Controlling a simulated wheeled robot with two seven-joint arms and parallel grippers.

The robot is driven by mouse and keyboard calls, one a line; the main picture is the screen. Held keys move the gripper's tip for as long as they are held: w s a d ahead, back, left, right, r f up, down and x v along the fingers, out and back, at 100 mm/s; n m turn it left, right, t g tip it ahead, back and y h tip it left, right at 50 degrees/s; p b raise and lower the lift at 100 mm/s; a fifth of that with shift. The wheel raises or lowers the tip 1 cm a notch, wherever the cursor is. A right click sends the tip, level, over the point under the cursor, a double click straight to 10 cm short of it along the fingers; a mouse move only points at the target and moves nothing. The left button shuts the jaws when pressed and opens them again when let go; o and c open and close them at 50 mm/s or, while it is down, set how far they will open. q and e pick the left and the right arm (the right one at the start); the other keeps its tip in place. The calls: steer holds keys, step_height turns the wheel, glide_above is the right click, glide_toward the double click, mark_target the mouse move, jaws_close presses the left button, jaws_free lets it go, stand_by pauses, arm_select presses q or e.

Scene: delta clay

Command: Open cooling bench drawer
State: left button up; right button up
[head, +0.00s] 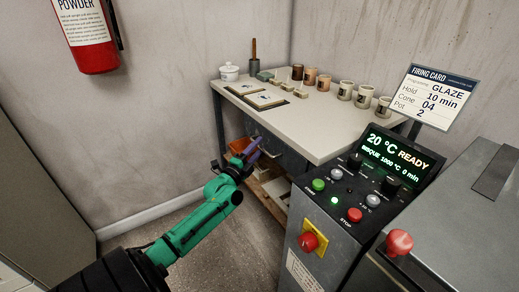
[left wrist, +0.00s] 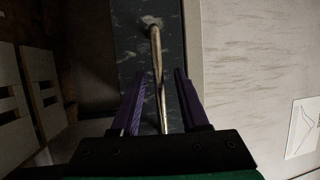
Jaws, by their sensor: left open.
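The cooling bench (head: 318,128) stands against the back walls, its pale top carrying pots. A dark speckled drawer front (left wrist: 128,42) sits below its top edge; it also shows in the head view (head: 290,160). A slim metal bar handle (left wrist: 155,48) runs along the drawer front. My left gripper (head: 260,148) is at the drawer front. In the left wrist view, its purple fingers (left wrist: 159,78) are open, one on each side of the handle, with a gap to it. The drawer looks shut. My right gripper is not in view.
A kiln control panel (head: 345,200) with a READY display stands at right, beside a kiln lid (head: 455,215). An orange item (head: 240,145) and pale slabs (head: 278,187) sit on the lower shelf. A fire extinguisher (head: 86,35) hangs at left. Floor at lower left is clear.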

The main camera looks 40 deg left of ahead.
arm_select(q)
steer(key=shift+w+a, duration=0.2)
steer(key=shift+w, duration=0.5)
jaws_close()
stand_by(0.9)
